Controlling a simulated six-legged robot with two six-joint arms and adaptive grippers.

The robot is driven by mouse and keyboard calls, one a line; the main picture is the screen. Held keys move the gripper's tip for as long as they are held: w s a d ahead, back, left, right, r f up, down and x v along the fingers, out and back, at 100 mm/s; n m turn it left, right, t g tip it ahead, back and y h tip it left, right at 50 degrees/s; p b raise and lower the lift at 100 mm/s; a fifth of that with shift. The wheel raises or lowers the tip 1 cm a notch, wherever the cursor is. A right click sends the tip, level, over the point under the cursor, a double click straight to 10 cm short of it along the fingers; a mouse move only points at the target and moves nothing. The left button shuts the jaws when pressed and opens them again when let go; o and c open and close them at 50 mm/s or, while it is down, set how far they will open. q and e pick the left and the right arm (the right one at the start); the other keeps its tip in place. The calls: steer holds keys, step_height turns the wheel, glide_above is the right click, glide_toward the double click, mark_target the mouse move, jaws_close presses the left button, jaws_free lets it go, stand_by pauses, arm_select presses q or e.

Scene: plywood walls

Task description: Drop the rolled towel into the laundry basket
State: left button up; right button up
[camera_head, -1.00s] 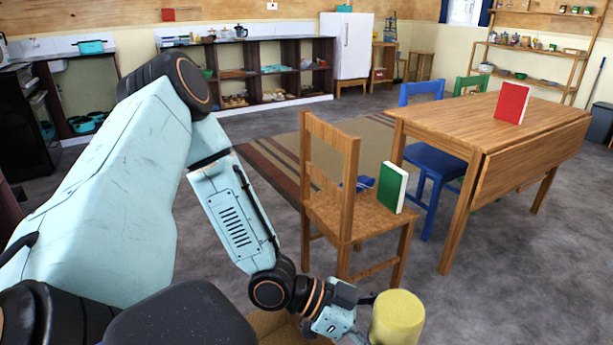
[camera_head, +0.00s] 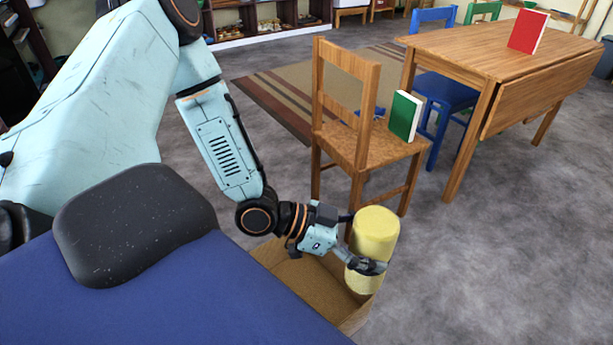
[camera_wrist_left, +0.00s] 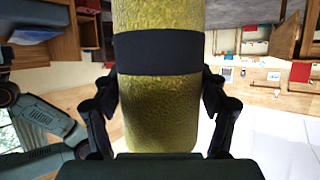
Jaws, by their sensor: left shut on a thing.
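The rolled towel (camera_head: 374,235) is a yellow upright cylinder in the head view. My left gripper (camera_head: 366,265) is shut around its lower half and holds it up at the right side of an open tan box (camera_head: 352,321), likely the laundry basket. The towel overlaps the box's right edge in the picture; I cannot tell whether it is over the opening. In the left wrist view the towel (camera_wrist_left: 160,110), with a dark band around it, stands between the two black fingers (camera_wrist_left: 160,100). My left arm hides part of the box. My right gripper is not in view.
A wooden chair (camera_head: 345,75) with a green book (camera_head: 405,116) on its seat stands just behind the box. A wooden table (camera_head: 480,50) with a red book (camera_head: 527,31) is at the right. Grey floor at the lower right is clear.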

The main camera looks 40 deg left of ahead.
arm_select(q)
steer(key=w+a+f+n+t+y+b, duration=0.25)
steer(key=w+a+f+n+y, duration=0.35)
steer(key=a+f, duration=0.5)
steer(key=w+a+f+n+t+y+b, duration=0.25)
steer(key=w+a+f+n+y, duration=0.25)
steer(key=a+f, duration=0.7)
step_height(320, 180, down, 19)
steer(key=s+n+g+y+b, duration=0.1)
steer(key=n+g+y+b, duration=0.1)
steer(key=n+y+b, duration=0.4)
steer(key=shift+s+a+r+y+b, duration=0.2)
steer(key=shift+s+y+b, duration=0.25)
steer(key=shift+b, duration=0.45)
